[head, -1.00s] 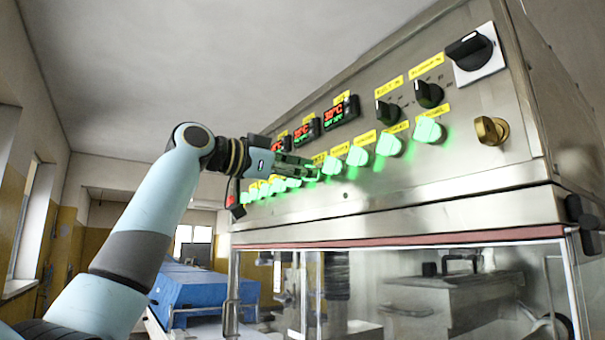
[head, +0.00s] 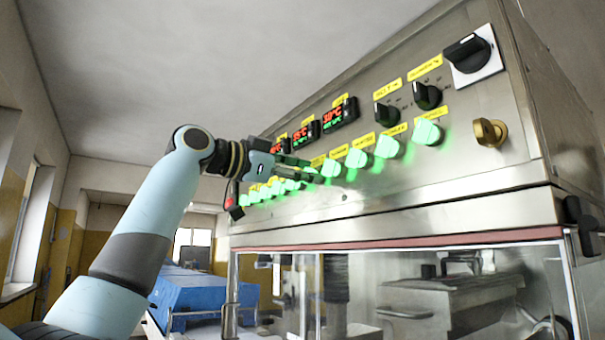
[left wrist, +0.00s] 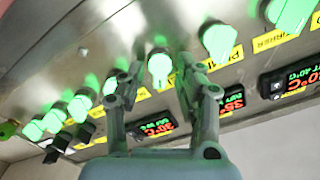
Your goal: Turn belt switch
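The steel control panel (head: 460,165) carries a row of green-lit knobs, with yellow labels too blurred to read surely, so I cannot tell which one is the belt switch. My left gripper (head: 318,170) is at the middle of this row, its fingers spread. In the left wrist view the gripper (left wrist: 160,80) has its two fingertips apart, with one green knob (left wrist: 159,66) showing between them. I cannot tell whether they touch it. Two black rotary knobs, one on the left (head: 386,113) and one on the right (head: 427,95), sit above the row. My right gripper is not in view.
Red and green temperature displays (head: 340,113) sit above the green knobs. A large black switch on a white plate (head: 473,54) and a brass knob (head: 490,132) are at the panel's right. A red-tipped part (head: 232,203) hangs at its left end. Blue covered equipment (head: 195,295) stands behind.

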